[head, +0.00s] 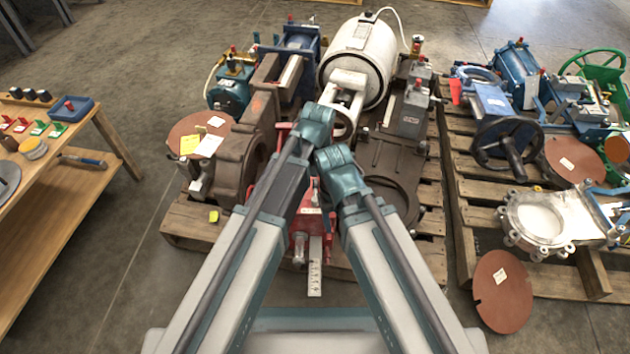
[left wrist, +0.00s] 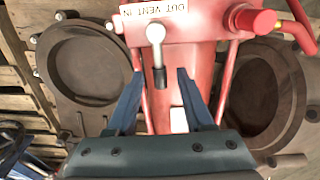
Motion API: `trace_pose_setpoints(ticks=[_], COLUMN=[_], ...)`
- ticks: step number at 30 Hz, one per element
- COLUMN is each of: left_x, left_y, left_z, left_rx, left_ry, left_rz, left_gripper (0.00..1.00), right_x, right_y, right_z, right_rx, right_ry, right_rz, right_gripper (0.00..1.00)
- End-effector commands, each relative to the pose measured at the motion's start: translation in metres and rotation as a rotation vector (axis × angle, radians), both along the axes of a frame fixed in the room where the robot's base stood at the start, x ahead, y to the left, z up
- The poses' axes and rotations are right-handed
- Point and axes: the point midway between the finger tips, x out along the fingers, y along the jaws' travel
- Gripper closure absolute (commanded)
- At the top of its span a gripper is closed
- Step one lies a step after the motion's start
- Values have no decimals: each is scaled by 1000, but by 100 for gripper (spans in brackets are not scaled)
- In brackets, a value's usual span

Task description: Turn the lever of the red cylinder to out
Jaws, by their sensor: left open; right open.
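The red cylinder (head: 308,205) stands upright on the pallet, partly hidden between my two arms; its red body (left wrist: 190,65) fills the middle of the left wrist view. A white label plate (left wrist: 153,16) on it reads OUT, VENT and IN. The lever (left wrist: 155,35), pale with a dark tip, points down in the picture from below the plate's middle. My left gripper (left wrist: 158,73) is open, its blue fingers on either side of the lever's tip, with gaps on both sides. My right gripper (head: 335,158) is open near the cylinder; its fingertips are hard to make out.
A white tank (head: 358,50) and brown castings (head: 240,160) crowd the pallet (head: 185,222) around the cylinder. A second pallet (head: 592,278) with a black handwheel (head: 507,145) is at the right. A wooden bench (head: 118,145) stands left. Floor between bench and pallet is clear.

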Motion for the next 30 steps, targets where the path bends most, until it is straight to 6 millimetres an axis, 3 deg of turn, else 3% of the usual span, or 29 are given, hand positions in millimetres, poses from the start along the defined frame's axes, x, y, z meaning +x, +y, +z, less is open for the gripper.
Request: trace_pose_setpoints(ticks=[1, 9, 30], left_x=[0, 0, 0], left_y=[0, 0, 0], left_z=[0, 0, 0], left_rx=[0, 0, 0], left_ry=[0, 0, 0], left_rz=[0, 0, 0], left_gripper=[51, 100, 100], right_x=[0, 0, 0], right_y=[0, 0, 0], right_z=[0, 0, 0], right_rx=[0, 0, 0], right_ry=[0, 0, 0], right_rz=[0, 0, 0], right_gripper=[39, 39, 39])
